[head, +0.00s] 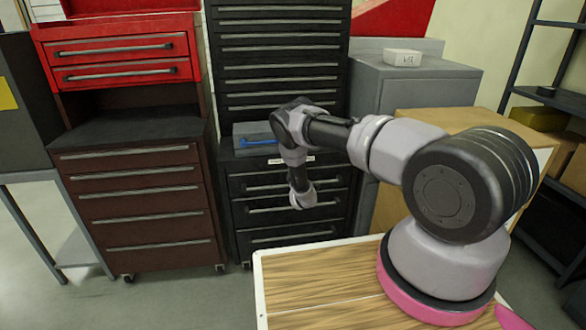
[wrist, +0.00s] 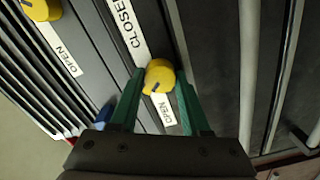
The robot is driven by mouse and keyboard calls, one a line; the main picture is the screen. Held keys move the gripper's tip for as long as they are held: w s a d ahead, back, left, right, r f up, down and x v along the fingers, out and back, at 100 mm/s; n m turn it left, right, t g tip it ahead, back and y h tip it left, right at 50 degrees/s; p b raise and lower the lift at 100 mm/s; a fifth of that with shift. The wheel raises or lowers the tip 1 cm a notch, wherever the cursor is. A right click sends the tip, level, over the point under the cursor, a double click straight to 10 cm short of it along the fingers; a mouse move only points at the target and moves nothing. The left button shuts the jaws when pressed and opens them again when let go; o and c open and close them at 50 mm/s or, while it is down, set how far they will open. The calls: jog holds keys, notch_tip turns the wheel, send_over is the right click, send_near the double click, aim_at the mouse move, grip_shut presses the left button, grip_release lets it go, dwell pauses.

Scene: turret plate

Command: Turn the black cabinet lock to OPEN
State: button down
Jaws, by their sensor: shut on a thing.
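The lock's yellow knob (wrist: 160,74) shows in the wrist view, on a white strip label. The label reads CLOSED (wrist: 130,28) above the knob and OPEN (wrist: 167,114) below it. A dark mark shows on the knob's lower-left part and points to neither word clearly. My gripper (wrist: 161,80) has its green fingers on either side of the knob and is shut on it. In the head view the black cabinet (head: 290,233) stands at the centre. My arm reaches over to it, and its knob and my fingertips are hidden there.
A second yellow knob (wrist: 42,8) with its own OPEN label (wrist: 62,58) is at the upper left in the wrist view. Long drawer handles (wrist: 247,75) run beside my gripper. A red and brown cabinet (head: 140,205) stands to the left, a grey cabinet (head: 420,88) to the right.

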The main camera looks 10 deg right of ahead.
jog(key=shift+n, duration=0.5)
jog(key=shift+c, duration=1.8)
grip_release()
jog(key=shift+s, duration=0.1)
jog(key=s, duration=1)
jog(key=shift+s, duration=0.3)
